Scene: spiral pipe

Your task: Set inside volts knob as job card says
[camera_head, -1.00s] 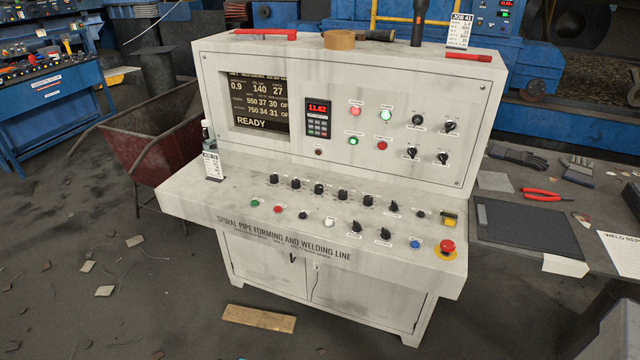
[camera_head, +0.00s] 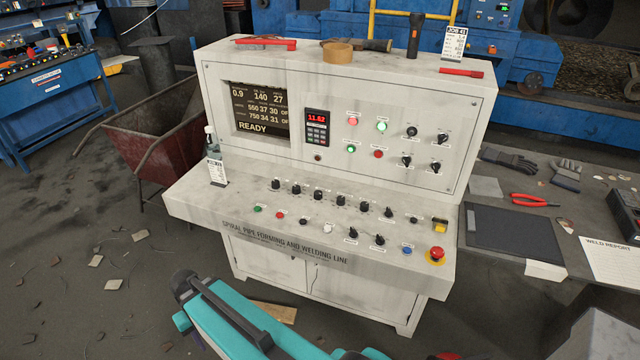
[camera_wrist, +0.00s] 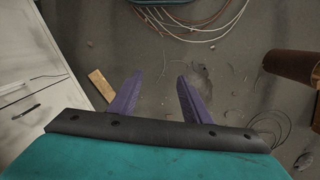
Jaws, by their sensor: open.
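The grey control console (camera_head: 190,200) stands in the middle of the head view. Its sloped desk carries a row of black knobs (camera_head: 340,200), and more black knobs (camera_head: 406,161) sit on the upright panel. Their labels are too small to read, so I cannot tell which is the inside volts knob. The job card (camera_head: 454,43), headed JOB 41, stands on top of the console; its smaller lines are unreadable. The display (camera_head: 258,108) reads READY. My gripper (camera_wrist: 155,95) is open and empty in the wrist view, pointing at the floor beside the console, away from the knobs.
A red emergency button (camera_head: 437,253) sits at the desk's right end. A small bottle and tag (camera_head: 216,170) stand at its left. A dark red cart (camera_head: 150,140) is left, and a table with red pliers (camera_head: 533,200) right. A wooden board (camera_wrist: 102,85) lies on the floor.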

